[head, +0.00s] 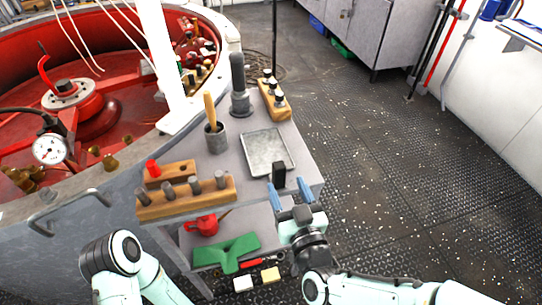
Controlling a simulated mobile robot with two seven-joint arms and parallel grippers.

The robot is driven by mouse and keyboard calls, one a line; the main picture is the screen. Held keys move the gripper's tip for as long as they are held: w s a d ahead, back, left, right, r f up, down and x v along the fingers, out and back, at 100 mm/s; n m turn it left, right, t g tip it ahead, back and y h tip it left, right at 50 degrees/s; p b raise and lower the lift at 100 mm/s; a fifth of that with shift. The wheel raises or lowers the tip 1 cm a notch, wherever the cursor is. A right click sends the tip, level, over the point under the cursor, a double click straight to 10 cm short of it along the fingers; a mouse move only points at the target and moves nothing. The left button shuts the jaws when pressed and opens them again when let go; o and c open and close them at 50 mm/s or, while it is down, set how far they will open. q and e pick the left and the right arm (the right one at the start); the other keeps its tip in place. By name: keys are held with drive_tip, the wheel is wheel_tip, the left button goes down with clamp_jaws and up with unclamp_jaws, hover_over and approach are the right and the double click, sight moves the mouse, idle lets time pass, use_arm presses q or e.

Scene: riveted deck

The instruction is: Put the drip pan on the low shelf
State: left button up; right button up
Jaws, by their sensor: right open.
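The drip pan (267,152) is a flat grey tray lying on the grey tabletop at the right of the bench. My right gripper (292,188) is open, its two blue fingers pointing up at the bench's near right corner. It is close to the pan's near edge and apart from it. A black block (279,173) stands between the pan and the fingers and hides a little of the pan's near edge. The low shelf (251,218) is under the tabletop, partly hidden by it and by my right gripper. My left arm shows at the lower left, but its gripper is out of view.
The low shelf holds a red mug (202,225) and a green bracket (226,252). On the tabletop are a wooden peg block (186,199), a grey cup (215,140) with a wooden handle, a dark cylinder (239,88) and another wooden block (274,100). The floor at right is clear.

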sight(281, 173)
drive_tip(key=b+x, duration=0.1)
drive_tip(key=x, duration=0.5)
drive_tip(key=shift+w+f, duration=0.15)
drive_tip(key=shift+w, duration=0.15)
clamp_jaws()
